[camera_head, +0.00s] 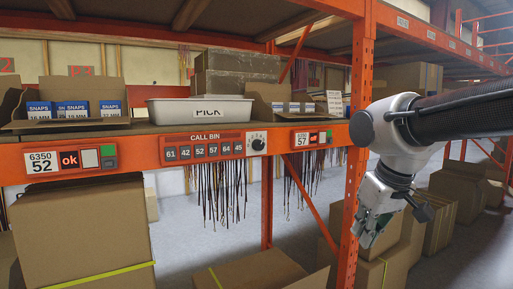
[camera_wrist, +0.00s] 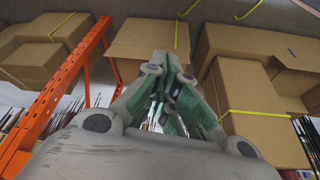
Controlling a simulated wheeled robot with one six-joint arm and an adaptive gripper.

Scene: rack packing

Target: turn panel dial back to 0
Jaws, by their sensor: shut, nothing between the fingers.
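The call bin panel (camera_head: 204,147) is an orange strip on the front of the rack beam, with several number buttons in a row. Its dial (camera_head: 258,142) is a small dark knob on a white plate at the panel's right end. The dial's setting is too small to read. My gripper (camera_head: 367,240) hangs to the right of the dial and lower, by the orange upright, pointing down. In the wrist view my gripper (camera_wrist: 168,85) is shut and empty, with its green-sided fingers together. The dial and panel do not show in the wrist view.
The orange rack upright (camera_head: 353,150) stands between the dial and my arm. A white PICK bin (camera_head: 200,111) sits on the shelf above the panel. Dark cords hang below the beam. Cardboard boxes (camera_head: 80,235) stand on the floor. Space before the dial looks clear.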

